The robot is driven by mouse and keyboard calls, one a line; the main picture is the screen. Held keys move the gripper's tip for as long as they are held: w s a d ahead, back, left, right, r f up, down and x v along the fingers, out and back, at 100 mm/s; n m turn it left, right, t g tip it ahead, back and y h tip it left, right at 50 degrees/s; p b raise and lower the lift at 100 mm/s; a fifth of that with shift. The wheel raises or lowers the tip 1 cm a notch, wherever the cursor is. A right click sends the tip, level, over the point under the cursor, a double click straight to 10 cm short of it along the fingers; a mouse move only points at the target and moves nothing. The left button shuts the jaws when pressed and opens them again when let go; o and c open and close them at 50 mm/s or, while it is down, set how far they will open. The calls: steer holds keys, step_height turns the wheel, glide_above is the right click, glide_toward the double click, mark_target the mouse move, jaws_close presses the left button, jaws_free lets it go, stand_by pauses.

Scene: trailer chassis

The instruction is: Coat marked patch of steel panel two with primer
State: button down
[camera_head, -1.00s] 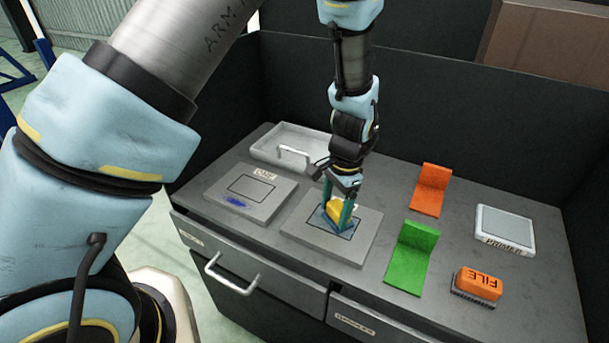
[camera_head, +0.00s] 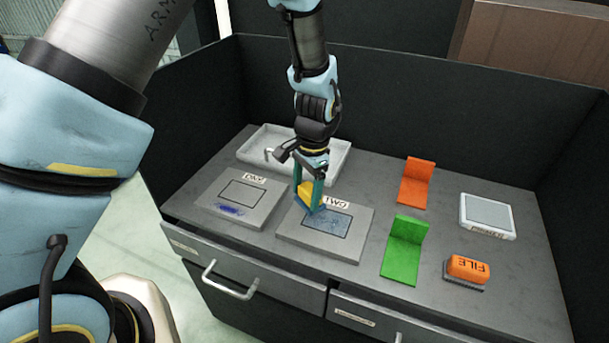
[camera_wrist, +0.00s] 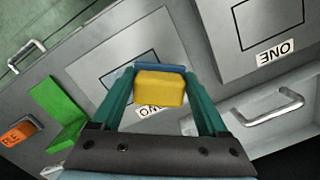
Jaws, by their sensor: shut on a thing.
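My gripper (camera_head: 307,204) is shut on a yellow block with a blue underside (camera_head: 309,194), which also shows between the teal fingers in the wrist view (camera_wrist: 160,90). The block is tilted over the back left edge of the marked patch on steel panel two (camera_head: 296,236); I cannot tell whether it touches. The outlined patch (camera_head: 328,222) shows a mottled blue-grey colour inside its dark border. The block hides the patch's back left corner. The primer pad (camera_head: 488,213), a grey pad in a white tray labelled PRIMER, lies at the right of the bench.
Panel one (camera_head: 258,211), with a bare outlined patch and a blue smear, lies to the left. A pale tray (camera_head: 340,160) stands behind. Green (camera_head: 402,255) and orange (camera_head: 417,180) angle brackets and an orange FILE block (camera_head: 467,268) are to the right. Dark walls enclose the bench back.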

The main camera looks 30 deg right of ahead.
steer(key=shift+r+p, duration=1.2)
steer(key=shift+r, duration=0.85)
